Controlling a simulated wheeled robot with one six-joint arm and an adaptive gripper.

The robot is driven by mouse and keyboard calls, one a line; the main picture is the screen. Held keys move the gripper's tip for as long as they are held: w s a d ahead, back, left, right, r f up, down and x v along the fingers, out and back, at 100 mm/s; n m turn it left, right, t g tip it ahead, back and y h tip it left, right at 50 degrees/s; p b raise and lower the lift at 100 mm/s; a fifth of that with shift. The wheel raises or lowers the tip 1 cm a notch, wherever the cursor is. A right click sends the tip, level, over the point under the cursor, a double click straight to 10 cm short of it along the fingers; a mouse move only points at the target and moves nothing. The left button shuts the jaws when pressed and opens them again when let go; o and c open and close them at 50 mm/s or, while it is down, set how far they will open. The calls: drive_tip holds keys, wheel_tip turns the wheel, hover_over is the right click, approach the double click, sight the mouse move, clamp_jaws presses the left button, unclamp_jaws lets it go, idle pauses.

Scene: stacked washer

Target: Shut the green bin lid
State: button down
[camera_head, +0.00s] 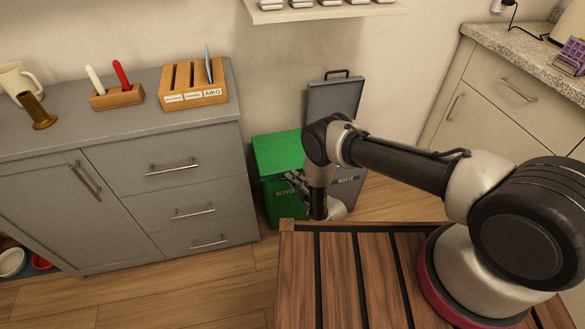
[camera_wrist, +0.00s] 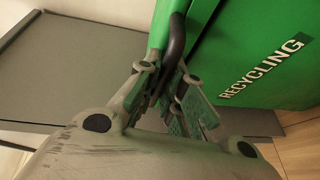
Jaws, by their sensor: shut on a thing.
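The green recycling bin (camera_head: 270,195) stands on the floor right of the grey cabinet. Its green lid (camera_head: 278,152) lies flat or nearly flat over the top; I cannot tell if a small gap is left. My gripper (camera_head: 293,183) is at the bin's front right top edge. In the wrist view my gripper (camera_wrist: 178,92) is shut on the lid's dark curved handle (camera_wrist: 175,45), beside the green front (camera_wrist: 250,60) lettered RECYCLING. My fingers hide part of the handle.
A grey waste bin (camera_head: 345,190) stands right beside the green one, its lid (camera_head: 335,98) upright against the wall. The grey cabinet (camera_head: 180,200) is close on the left. A slatted wooden surface (camera_head: 345,285) lies in front. Floor is clear at the lower left.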

drive_tip(key=shift+f, duration=0.85)
drive_tip(key=shift+d+f, duration=0.1)
drive_tip(key=c, duration=1.8)
unclamp_jaws()
drive_tip(key=v, duration=1.2)
